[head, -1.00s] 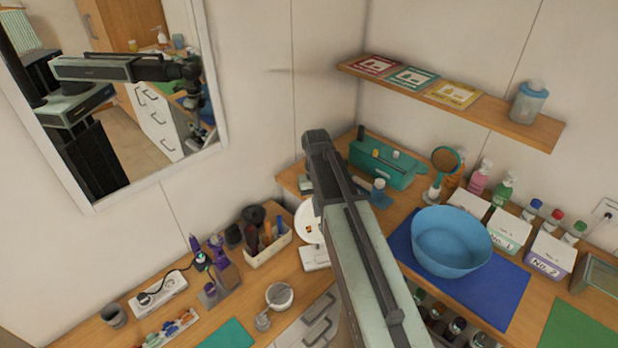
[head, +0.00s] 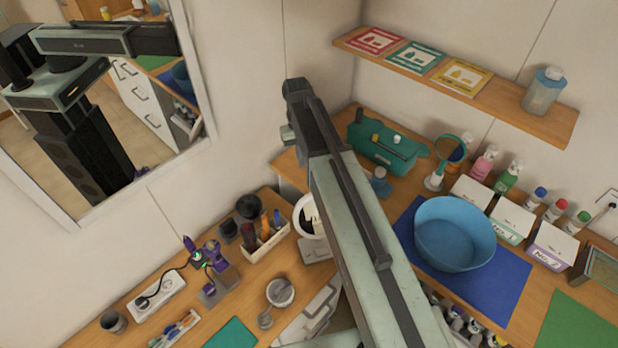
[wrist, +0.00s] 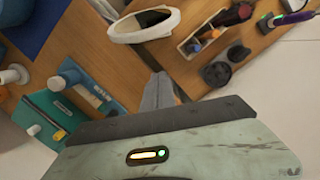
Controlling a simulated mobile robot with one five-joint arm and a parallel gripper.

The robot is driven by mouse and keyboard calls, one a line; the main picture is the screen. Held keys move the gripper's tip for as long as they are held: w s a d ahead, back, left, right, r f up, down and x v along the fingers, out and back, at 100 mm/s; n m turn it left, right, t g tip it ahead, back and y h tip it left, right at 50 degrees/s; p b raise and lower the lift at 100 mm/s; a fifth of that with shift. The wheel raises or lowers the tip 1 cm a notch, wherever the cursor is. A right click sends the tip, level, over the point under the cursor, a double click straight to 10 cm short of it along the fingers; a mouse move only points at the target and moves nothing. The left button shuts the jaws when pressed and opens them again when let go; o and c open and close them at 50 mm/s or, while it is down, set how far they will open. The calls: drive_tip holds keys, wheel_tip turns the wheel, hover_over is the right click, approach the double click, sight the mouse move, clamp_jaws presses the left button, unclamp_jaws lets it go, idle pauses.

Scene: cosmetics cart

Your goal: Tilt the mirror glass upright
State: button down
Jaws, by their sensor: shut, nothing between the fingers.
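A round white-framed mirror (head: 303,216) stands on a white base (head: 316,248) on the wooden counter, left of my arm, which hides its right part. Its glass looks dark in the head view. In the wrist view the white mirror (wrist: 124,32) shows at the top as a flat, tilted oval, its glass seen at a steep slant. My gripper (wrist: 160,84) is shut and empty in the wrist view, its tip below the mirror in the picture and apart from it. In the head view the fingers are mostly hidden behind my arm.
A teal case (head: 383,155), a small teal-rimmed mirror (head: 464,148) and a blue basin (head: 455,250) are at right. A wall shelf (head: 500,102) hangs above.

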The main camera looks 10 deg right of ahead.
wheel_tip(320, 180, down, 10)
drive_tip(key=s+b, duration=0.1)
drive_tip(key=b, duration=0.9)
drive_tip(key=s, duration=0.1)
drive_tip(key=s+r+p, duration=0.1)
drive_tip(key=s+d+r+p, duration=0.1)
drive_tip(key=s, duration=0.1)
drive_tip(key=shift+d+r, duration=0.1)
